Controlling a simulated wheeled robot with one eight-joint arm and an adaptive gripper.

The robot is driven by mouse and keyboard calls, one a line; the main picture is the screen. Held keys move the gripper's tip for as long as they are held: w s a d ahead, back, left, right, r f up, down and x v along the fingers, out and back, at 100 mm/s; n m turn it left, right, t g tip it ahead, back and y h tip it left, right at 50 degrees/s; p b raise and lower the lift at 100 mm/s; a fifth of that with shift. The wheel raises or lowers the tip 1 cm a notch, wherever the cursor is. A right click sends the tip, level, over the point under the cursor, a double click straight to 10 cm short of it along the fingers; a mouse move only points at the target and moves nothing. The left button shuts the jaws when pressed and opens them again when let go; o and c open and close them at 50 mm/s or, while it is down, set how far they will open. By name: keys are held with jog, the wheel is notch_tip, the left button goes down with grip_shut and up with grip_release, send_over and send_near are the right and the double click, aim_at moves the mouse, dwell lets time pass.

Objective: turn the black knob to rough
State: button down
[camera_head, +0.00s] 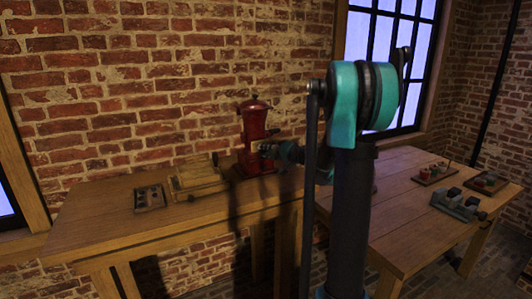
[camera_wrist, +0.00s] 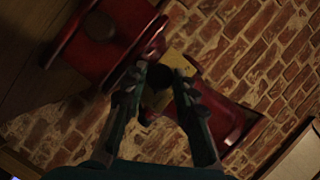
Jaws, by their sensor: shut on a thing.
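A red machine (camera_head: 254,130) with a domed lid stands on the wooden bench against the brick wall. It fills the upper middle of the wrist view (camera_wrist: 100,62), tilted there. The black knob (camera_wrist: 160,76) shows in the wrist view as a dark round shape in front of a yellowish plate (camera_wrist: 177,62) on the machine. My gripper (camera_wrist: 161,72) has one finger on each side of the knob and is shut on it. No marking for rough can be read. In the head view my gripper (camera_head: 268,150) is at the machine's right side, and the knob cannot be made out.
A wooden box (camera_head: 197,176) and a small dark tray (camera_head: 149,198) lie left of the machine on the bench (camera_head: 100,224). My arm hides the middle.

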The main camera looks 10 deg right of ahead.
jog(key=c, duration=1.2)
grip_release()
jog(key=shift+d, duration=0.1)
jog(key=v, duration=1.2)
